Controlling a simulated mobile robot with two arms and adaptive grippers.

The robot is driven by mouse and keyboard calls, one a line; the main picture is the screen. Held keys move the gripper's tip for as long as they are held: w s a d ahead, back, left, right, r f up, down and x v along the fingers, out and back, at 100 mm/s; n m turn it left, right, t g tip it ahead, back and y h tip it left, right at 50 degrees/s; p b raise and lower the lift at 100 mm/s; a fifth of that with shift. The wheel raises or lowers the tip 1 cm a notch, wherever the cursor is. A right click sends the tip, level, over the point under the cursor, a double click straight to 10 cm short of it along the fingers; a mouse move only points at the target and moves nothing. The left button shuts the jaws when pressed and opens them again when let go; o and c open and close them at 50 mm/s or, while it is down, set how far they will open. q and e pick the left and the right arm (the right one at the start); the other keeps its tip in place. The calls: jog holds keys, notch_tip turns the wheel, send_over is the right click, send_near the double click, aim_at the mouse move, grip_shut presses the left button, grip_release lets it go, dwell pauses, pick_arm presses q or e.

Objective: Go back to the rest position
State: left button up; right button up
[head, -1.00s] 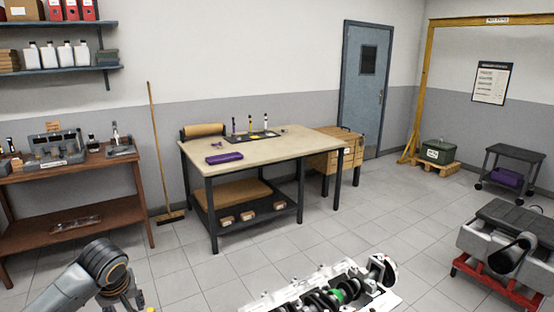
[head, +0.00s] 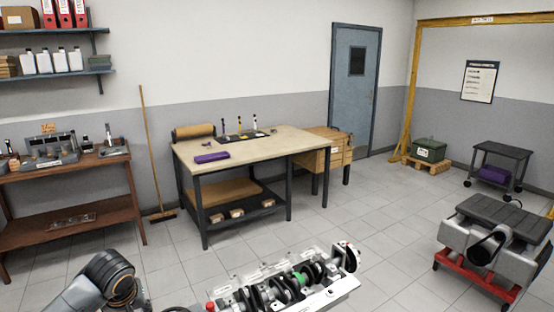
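My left arm comes in at the bottom left of the head view. Its gripper (head: 134,302) is mostly cut off by the lower edge, so its fingers cannot be made out. My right gripper is not in view. A small red part (head: 210,306) shows at the block's near left end.
A workbench (head: 265,149) with a purple cloth (head: 211,157) stands mid-room. A brown bench (head: 75,176) is at left, with a broom (head: 152,160) beside it. A grey engine on a red stand (head: 470,277) is at right. Floor between is clear.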

pick_arm(q)
jog(key=s+d+f+m+h, duration=0.3)
jog(key=s+d+f+m, duration=0.3)
jog(key=s+d+f, duration=0.6)
jog(key=s+m, duration=0.1)
jog(key=s, duration=1.7)
notch_tip(320, 180, down, 29)
jog(key=g+b, duration=0.1)
jog(key=b, duration=0.4)
jog(key=s+a+f+g+b, duration=0.1)
jog(key=s+f+b, duration=0.1)
jog(key=s+f, duration=0.7)
jog(key=s+a+f+b, duration=0.1)
jog(key=s+f+b, duration=0.2)
jog(key=s+f, duration=0.6)
notch_tip(320, 180, down, 5)
jog(key=shift+a+f+m+g+y, duration=0.1)
jog(key=shift+a+m+g+y, duration=0.1)
jog(key=shift+m+g+y, duration=0.2)
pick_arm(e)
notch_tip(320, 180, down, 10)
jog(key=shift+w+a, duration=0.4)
